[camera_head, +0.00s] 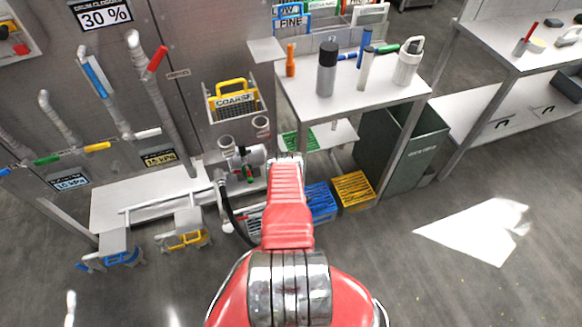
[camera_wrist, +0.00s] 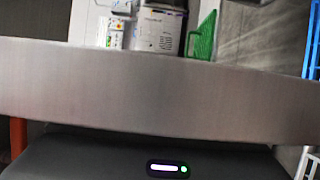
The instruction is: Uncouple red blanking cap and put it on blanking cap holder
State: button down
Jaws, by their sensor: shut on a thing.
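My gripper (camera_head: 246,158) is at the end of my red arm, low in front of the wall unit in the head view. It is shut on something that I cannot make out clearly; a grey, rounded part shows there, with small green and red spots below. In the wrist view a wide, blurred grey band crosses the middle and hides much of the scene. I cannot pick out the red blanking cap for certain.
A yellow COARSE basket (camera_head: 233,100) is above the cups. A table (camera_head: 345,100) with bottles stands to the right, blue and yellow crates (camera_head: 353,190) below it. The floor at right is open.

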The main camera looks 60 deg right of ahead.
jog(key=c, duration=1.8)
grip_release()
jog(key=shift+o, duration=0.2)
jog(key=shift+a, duration=0.1)
jog(key=v, duration=1.3)
jog(key=shift+s+a, duration=0.2)
jog(key=shift+a, duration=0.15)
jog(key=shift+w+f, duration=0.15)
